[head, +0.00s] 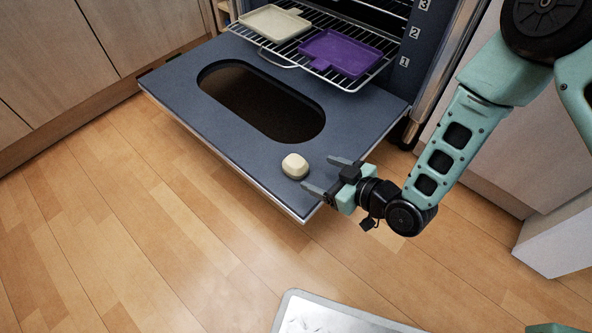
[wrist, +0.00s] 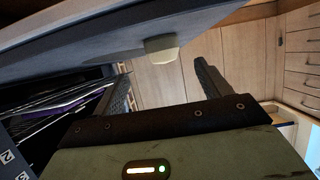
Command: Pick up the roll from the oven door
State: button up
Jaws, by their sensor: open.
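The roll (head: 295,166) is a small pale cream, rounded piece lying on the open oven door (head: 190,103), near the door's right front corner. In the wrist view the roll (wrist: 161,47) shows beyond my fingers, between their tips and toward the top. My gripper (head: 322,174) is open and empty. It is just right of the roll, with its two fingers pointing left toward it, one on the far side and one on the near side. The fingertips look close to the roll; I cannot tell whether they touch it.
A wire rack (head: 283,50) is pulled out above the door, holding a cream tray (head: 269,22) and a purple tray (head: 341,53). The door has a dark oval window (head: 262,100). Wooden cabinets (head: 75,45) stand at left.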

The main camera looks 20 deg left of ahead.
aim_at(304, 170)
jog(key=b+x, duration=0.1)
jog(key=x, duration=0.1)
jog(key=shift+w+a+f, duration=0.1)
jog(key=shift+a+f, duration=0.05)
jog(key=shift+a, duration=0.1)
jog(key=b+x, duration=0.1)
jog(key=x, duration=0.1)
jog(key=b+x, duration=0.2)
jog(key=shift+a+f+b, duration=0.2)
jog(key=shift+f+b, duration=0.1)
jog(key=shift+a, duration=0.35)
jog(key=c, duration=1.1)
